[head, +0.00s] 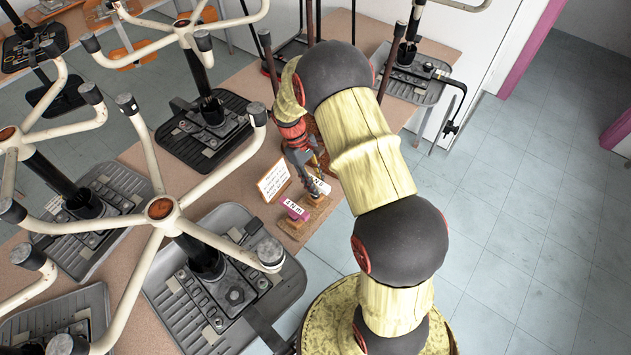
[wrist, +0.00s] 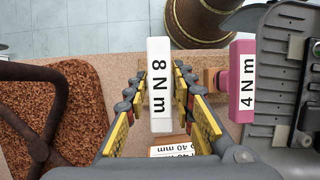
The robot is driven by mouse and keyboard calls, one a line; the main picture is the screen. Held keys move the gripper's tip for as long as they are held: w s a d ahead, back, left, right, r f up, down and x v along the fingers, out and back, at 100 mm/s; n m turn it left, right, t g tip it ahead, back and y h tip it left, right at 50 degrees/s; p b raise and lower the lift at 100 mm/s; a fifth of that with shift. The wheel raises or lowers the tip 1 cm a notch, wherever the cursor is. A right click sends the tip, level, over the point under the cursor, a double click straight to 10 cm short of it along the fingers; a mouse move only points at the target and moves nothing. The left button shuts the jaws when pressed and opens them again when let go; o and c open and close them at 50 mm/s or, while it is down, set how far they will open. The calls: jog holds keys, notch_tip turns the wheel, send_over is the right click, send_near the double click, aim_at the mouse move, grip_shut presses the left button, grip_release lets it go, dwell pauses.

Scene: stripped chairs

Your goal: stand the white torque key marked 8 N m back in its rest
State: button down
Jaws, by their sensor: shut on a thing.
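The white torque key (wrist: 159,85), marked 8 N m, is between the fingers of my gripper (wrist: 158,100) in the wrist view, its label facing the camera. My gripper is shut on it. In the head view my gripper (head: 308,165) points down over the table's near edge, and the white key (head: 319,186) shows just below it. A small wooden rest (head: 316,201) shows directly under the white key; I cannot tell whether they touch. The pink key (head: 293,208), marked 4 N m, stands in a wooden rest (head: 294,226) beside it; it also shows in the wrist view (wrist: 242,82).
A framed card (head: 273,180) stands close left of the keys. Stripped chair bases with grey plates (head: 225,285) and upturned legs (head: 160,208) crowd the table. A brown fibrous mat (wrist: 75,120) lies left in the wrist view. The tiled floor (head: 530,215) at right is clear.

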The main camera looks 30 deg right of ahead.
jog(key=shift+f, duration=0.75)
jog(key=c, duration=1.5)
grip_release()
jog(key=shift+b, duration=0.3)
jog(key=shift+o, duration=0.4)
jog(key=v, duration=1.2)
